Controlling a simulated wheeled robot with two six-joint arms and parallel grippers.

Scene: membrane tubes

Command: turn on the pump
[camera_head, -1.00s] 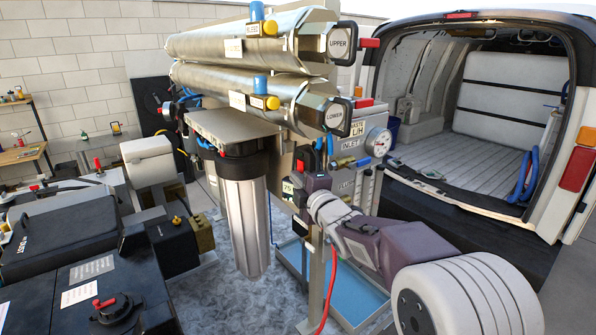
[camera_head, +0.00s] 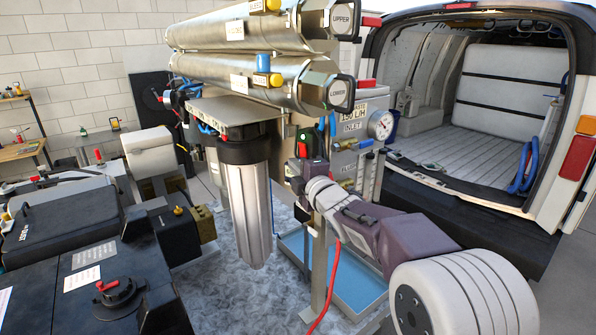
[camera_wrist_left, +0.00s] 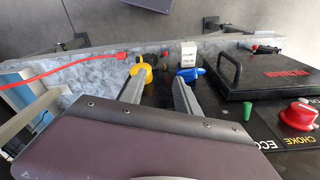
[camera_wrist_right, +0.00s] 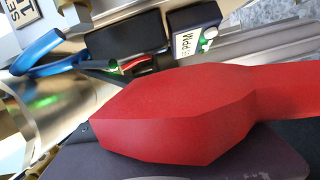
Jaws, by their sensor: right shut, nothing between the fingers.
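My right gripper (camera_head: 304,165) is shut and empty, among small fittings below the steel tubes; the tubes' hardware and its own wrist partly hide its fingertips. A small red-and-black part (camera_head: 303,149) shows at its tip. In the right wrist view a large red part (camera_wrist_right: 190,110) fills the middle and hides the fingers; I cannot tell whether they touch. Behind it is a dark box (camera_wrist_right: 195,28) with a white label and a green light. My left gripper (camera_wrist_left: 160,88) is open and empty, shown only in its wrist view. A white label (camera_wrist_left: 189,54) lies beyond its fingers. I cannot make out the pump's switch.
A pressure gauge (camera_head: 380,125) is to the right. A black engine case (camera_head: 60,225) fills the left. A red cable (camera_head: 332,280) hangs below my right arm.

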